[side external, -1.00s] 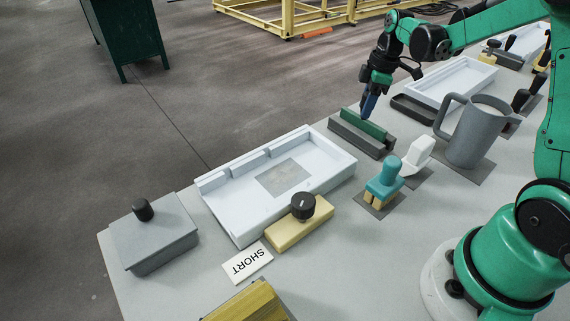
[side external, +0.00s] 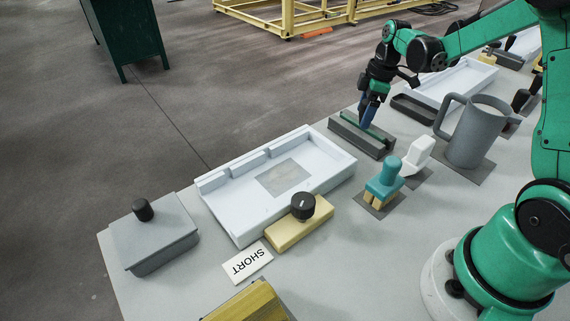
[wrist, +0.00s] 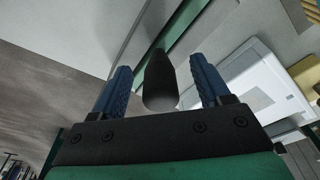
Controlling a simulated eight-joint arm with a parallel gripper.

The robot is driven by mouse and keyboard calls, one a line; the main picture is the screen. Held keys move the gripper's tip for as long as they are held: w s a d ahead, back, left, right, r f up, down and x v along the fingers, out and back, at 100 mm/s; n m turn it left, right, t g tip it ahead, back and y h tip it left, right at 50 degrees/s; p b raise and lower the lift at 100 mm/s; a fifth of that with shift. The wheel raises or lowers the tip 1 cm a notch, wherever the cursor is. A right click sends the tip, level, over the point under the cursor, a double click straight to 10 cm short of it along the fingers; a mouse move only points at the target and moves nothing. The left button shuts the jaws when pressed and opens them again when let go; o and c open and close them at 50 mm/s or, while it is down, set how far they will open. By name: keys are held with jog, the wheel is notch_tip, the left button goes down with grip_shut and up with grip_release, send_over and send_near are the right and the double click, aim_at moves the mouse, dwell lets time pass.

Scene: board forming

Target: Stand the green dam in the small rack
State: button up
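The green dam (side external: 376,134) is a long, narrow green strip. It sits low in the slot of the small rack (side external: 352,137), a grey slotted block, with only its upper edge showing in the side view. In the wrist view the green strip (wrist: 183,27) runs away beyond the fingers. My gripper (side external: 366,119) is right above the rack, pointing down, with blue fingers around the dam's handle. In the wrist view a dark rounded handle (wrist: 161,82) stands between the two blue fingers, with visible gaps on both sides, so the gripper looks open.
A white tray (side external: 233,217) with a grey patch lies left of the rack. A dark shallow holder (side external: 414,110), a grey pitcher (side external: 475,138), a white-handled tool (side external: 417,154) and a teal-handled brush (side external: 386,180) stand close on the right. A SHORT card (side external: 246,263) lies in front.

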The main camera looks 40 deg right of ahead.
jog(key=shift+s+d+r, duration=0.15)
jog(key=shift+r, duration=1.25)
jog(key=shift+s+d+r, duration=0.15)
jog(key=shift+r, duration=1.25)
jog(key=shift+a+r, duration=0.15)
jog(key=shift+a, duration=0.15)
jog(key=s+a+r+m+t, duration=0.1)
jog(key=s+a+m+t, duration=0.2)
jog(key=a, duration=0.4)
jog(key=s+a+r+m+t+h, duration=0.1)
jog(key=s+a+m+t, duration=0.2)
jog(key=a+m, duration=0.3)
jog(key=shift+s+a+r, duration=0.35)
jog(key=shift+s+a, duration=0.5)
jog(key=shift+a, duration=0.15)
